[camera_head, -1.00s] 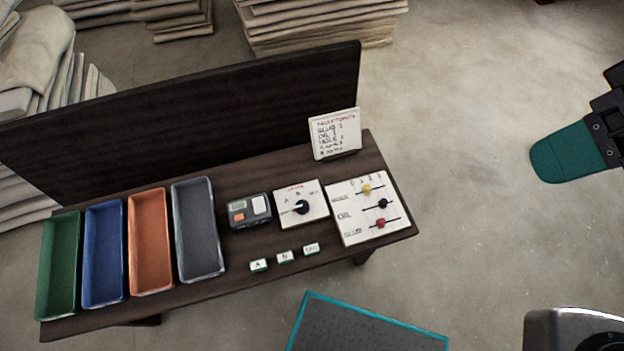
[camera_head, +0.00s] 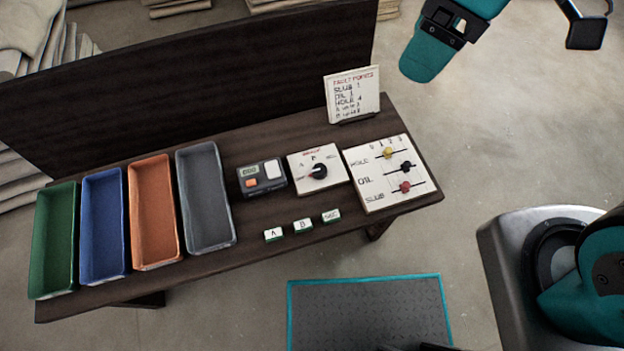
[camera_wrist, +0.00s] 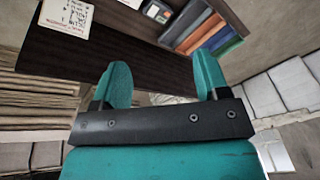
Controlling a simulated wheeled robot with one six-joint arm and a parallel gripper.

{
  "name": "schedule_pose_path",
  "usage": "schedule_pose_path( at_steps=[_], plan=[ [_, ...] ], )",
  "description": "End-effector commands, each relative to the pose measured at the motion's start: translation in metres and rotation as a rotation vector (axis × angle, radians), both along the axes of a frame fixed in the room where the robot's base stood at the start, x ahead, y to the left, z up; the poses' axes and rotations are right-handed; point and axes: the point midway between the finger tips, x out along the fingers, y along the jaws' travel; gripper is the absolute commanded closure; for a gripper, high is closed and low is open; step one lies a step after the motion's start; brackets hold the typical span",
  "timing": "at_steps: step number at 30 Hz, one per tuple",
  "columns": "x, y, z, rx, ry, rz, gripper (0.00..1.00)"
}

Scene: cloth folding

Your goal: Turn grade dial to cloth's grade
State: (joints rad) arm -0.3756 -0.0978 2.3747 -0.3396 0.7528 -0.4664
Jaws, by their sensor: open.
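The grade dial (camera_head: 318,171) is a black knob on a white plate in the middle of the bench. Its pointer is toward the left; letters around it are small, with B above the knob. A white card (camera_head: 352,93) stands behind, headed fault points, listing SLUB, OIL and HOLE with numbers. A slider board (camera_head: 372,190) right of the dial has yellow, black and red knobs. My gripper (camera_wrist: 163,78) is open and empty, its two teal fingers apart. In the head view it is above and right of the bench, away from the dial. I cannot tell which cloth is graded.
Green, blue, orange and grey trays (camera_head: 207,238) line the bench's left. A small counter box (camera_head: 262,178) sits beside the dial. Tags A, B and SEC (camera_head: 331,215) lie in front. A dark back panel (camera_head: 190,85) rises behind. A teal-edged grey mat (camera_head: 365,312) lies on the floor.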

Motion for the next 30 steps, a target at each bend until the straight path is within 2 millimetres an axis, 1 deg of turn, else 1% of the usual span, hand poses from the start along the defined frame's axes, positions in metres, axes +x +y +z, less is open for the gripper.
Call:
schedule_pose_path(
  at_steps=[1, 2, 3, 5, 6, 8, 9, 12, 15, 19, 23, 26, 29, 30],
  plan=[
    [0.013, 0.009, -0.053, -0.024, -0.017, 0.102, 0.32],
    [0.02, 0.013, -0.069, -0.038, -0.03, 0.167, 0.32],
    [0.03, 0.02, -0.09, -0.056, -0.048, 0.256, 0.32],
    [0.044, 0.03, -0.122, -0.083, -0.073, 0.388, 0.32],
    [0.052, 0.037, -0.144, -0.1, -0.089, 0.477, 0.32],
    [0.064, 0.048, -0.176, -0.126, -0.108, 0.604, 0.32],
    [0.071, 0.056, -0.196, -0.141, -0.119, 0.686, 0.32],
    [0.086, 0.072, -0.239, -0.174, -0.139, 0.866, 0.32],
    [0.095, 0.085, -0.27, -0.198, -0.151, 1.004, 0.32],
    [0.101, 0.095, -0.29, -0.216, -0.159, 1.11, 0.32],
    [0.103, 0.098, -0.3, -0.221, -0.162, 1.149, 0.32],
    [0.103, 0.098, -0.312, -0.221, -0.16, 1.153, 0.32],
    [0.103, 0.098, -0.332, -0.221, -0.16, 1.151, 0.32],
    [0.103, 0.098, -0.342, -0.222, -0.159, 1.151, 0.32]
  ],
)
